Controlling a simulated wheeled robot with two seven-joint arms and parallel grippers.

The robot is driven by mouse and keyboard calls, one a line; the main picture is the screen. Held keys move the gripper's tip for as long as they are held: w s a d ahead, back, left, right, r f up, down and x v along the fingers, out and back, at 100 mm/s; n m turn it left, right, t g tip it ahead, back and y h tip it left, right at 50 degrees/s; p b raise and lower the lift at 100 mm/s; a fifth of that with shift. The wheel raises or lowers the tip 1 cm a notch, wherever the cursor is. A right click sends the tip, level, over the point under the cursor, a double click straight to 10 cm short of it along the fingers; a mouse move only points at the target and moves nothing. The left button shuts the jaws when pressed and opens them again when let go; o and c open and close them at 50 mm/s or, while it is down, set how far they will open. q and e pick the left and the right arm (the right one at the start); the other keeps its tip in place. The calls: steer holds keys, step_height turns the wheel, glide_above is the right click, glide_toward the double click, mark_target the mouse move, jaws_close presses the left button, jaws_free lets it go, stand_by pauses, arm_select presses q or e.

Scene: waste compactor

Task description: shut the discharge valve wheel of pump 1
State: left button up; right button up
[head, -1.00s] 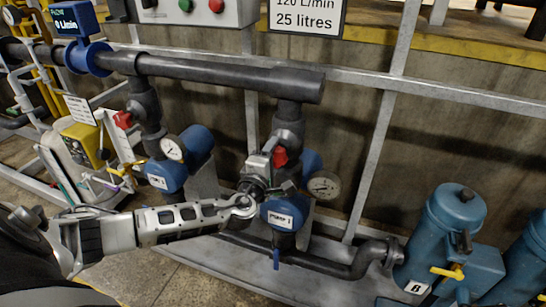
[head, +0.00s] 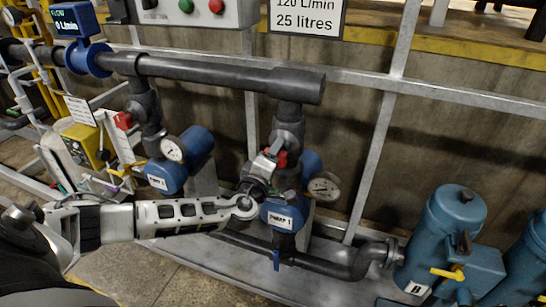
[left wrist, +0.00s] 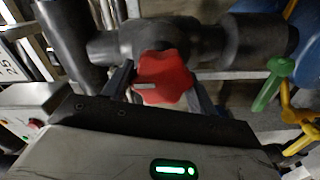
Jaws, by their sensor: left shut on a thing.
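Pump 1 (head: 285,212) is the blue pump right of centre in the head view, with a label on its front and a gauge (head: 323,187) at its right. Its red discharge valve wheel (head: 282,158) sits on the black riser above it, partly hidden by my left gripper (head: 268,160). In the left wrist view the red lobed wheel (left wrist: 163,78) lies between the two fingers of my left gripper (left wrist: 160,84), which is shut on it. A pale bar-like mark shows on the wheel's face. My right gripper is in neither view.
Another blue pump (head: 168,176) with its own red wheel (head: 123,120) stands to the left. A black header pipe (head: 220,75) runs above both. Blue canisters (head: 452,225) with a yellow handle stand at right. Grey frame rails (head: 378,150) cross behind.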

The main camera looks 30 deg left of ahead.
arm_select(q)
steer(key=o, duration=1)
steer(key=shift+s, duration=0.1)
steer(key=v, duration=1.6)
steer(key=shift+b, duration=0.3)
